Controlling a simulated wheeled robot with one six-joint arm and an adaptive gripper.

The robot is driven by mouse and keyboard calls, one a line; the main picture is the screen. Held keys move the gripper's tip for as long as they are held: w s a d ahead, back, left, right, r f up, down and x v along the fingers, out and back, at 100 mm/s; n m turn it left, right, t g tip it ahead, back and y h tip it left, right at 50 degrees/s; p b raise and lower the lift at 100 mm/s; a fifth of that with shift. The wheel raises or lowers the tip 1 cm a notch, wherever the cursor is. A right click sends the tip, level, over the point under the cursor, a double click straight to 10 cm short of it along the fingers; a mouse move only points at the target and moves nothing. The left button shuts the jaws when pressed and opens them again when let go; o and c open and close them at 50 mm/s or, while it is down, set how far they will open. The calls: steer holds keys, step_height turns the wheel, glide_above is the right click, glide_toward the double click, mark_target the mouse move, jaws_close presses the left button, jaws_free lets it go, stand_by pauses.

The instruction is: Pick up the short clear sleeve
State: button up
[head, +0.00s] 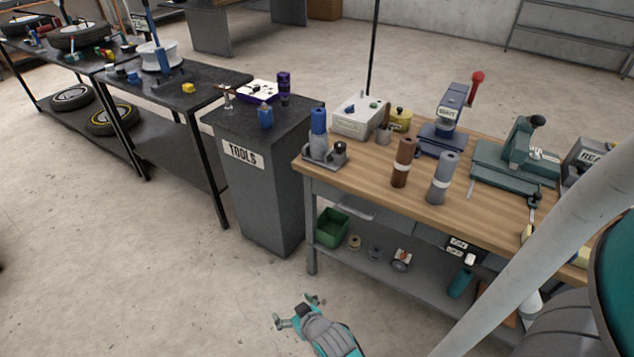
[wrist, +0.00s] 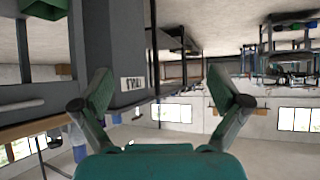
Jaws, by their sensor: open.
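No piece stands out for certain as the short clear sleeve. A blue cylinder (head: 318,120) stands upright in a grey holder at the bench's left end. A paler, greyish section (head: 318,143) shows below its blue top; I cannot tell whether this is a clear sleeve around it. A brown cylinder (head: 402,165) and a grey cylinder (head: 443,180) with a pale band stand upright on the bench. My gripper (head: 298,311) is open and empty, low over the floor in front of the bench and apart from everything. Its spread fingers show in the wrist view (wrist: 165,90).
The wooden bench (head: 350,178) carries a white box (head: 358,118), a blue press (head: 445,128) and a green press (head: 515,160). Its lower shelf holds a green bin (head: 332,228) and small parts. A tool cabinet (head: 262,185) adjoins on the left. The floor around my gripper is clear.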

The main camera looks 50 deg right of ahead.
steer(key=w+d+r+m+g, duration=0.2)
steer(key=w+d, duration=0.9)
steer(key=w, duration=0.1)
steer(key=m+g, duration=0.4)
steer(key=g, duration=0.1)
glide_toward(322, 118)
steer(key=x, duration=0.5)
steer(key=shift+w+a, duration=0.15)
steer(key=shift+a, duration=0.05)
steer(key=x, duration=0.5)
steer(key=shift+d, duration=0.15)
steer(key=shift+a+x, duration=0.2)
steer(key=shift+x, duration=1.15)
steer(key=shift+a+x, duration=0.2)
steer(key=shift+x, duration=1.15)
steer(key=shift+f, duration=0.15)
steer(key=c, duration=1.5)
